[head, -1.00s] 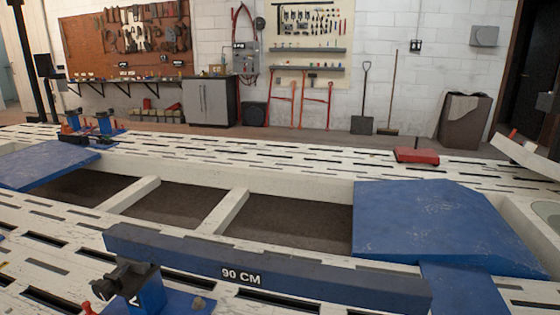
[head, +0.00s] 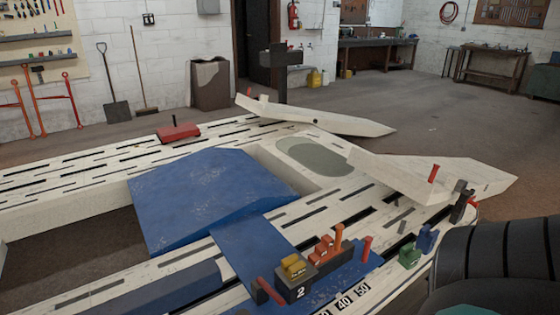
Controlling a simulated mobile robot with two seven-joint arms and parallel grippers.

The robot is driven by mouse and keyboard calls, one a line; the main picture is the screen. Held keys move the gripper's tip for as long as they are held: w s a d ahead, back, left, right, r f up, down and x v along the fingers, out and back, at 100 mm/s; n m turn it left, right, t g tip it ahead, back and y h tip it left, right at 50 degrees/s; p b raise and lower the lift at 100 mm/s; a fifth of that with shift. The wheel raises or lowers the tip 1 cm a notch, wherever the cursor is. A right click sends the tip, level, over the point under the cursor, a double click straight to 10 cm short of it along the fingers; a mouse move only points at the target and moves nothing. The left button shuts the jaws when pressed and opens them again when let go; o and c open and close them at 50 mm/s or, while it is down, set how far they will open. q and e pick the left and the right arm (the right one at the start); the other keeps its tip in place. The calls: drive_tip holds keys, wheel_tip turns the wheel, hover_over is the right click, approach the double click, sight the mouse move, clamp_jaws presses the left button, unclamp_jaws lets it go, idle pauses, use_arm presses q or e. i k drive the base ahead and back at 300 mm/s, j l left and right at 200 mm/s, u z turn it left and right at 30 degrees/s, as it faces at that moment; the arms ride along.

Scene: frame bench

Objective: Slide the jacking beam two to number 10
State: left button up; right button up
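A dark block marked "2" (head: 296,291) sits on a blue plate (head: 243,248) in the lower middle of the head view. Yellow and orange pieces rest on or beside it, and a red handle lies at its left. White number labels (head: 344,302), including 40 and 50, run along the frame's near edge; no number 10 shows. A blue-grey beam (head: 178,290) enters at the lower left, its rest cut off by the picture edge. I cannot tell which part is jacking beam two. Neither of my grippers is in view.
A wide blue ramp plate (head: 205,195) spans the white slotted frame. Two white ramps (head: 320,117) extend at the right. A red box (head: 178,132) sits on the far rail. A black ribbed shape (head: 500,262) fills the lower right. Open floor lies beyond the frame.

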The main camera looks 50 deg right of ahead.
sight(228, 207)
drive_tip(key=z, duration=1.85)
drive_tip(key=i+l+u, duration=0.1)
drive_tip(key=u, duration=1.1)
drive_tip(key=l+u, duration=0.35)
drive_tip(key=k+l+u, duration=0.1)
drive_tip(key=l+u, duration=0.25)
drive_tip(key=l, duration=0.15)
drive_tip(key=k+l+u, duration=0.2)
drive_tip(key=l, duration=0.2)
drive_tip(key=l+u, duration=0.2)
drive_tip(key=l, duration=0.25)
drive_tip(key=k+l, duration=0.15)
drive_tip(key=l, duration=0.25)
drive_tip(key=k+l, duration=0.15)
drive_tip(key=l, duration=0.2)
drive_tip(key=k+l+u, duration=0.1)
drive_tip(key=l, duration=0.3)
drive_tip(key=k+l, duration=0.2)
drive_tip(key=l, duration=0.2)
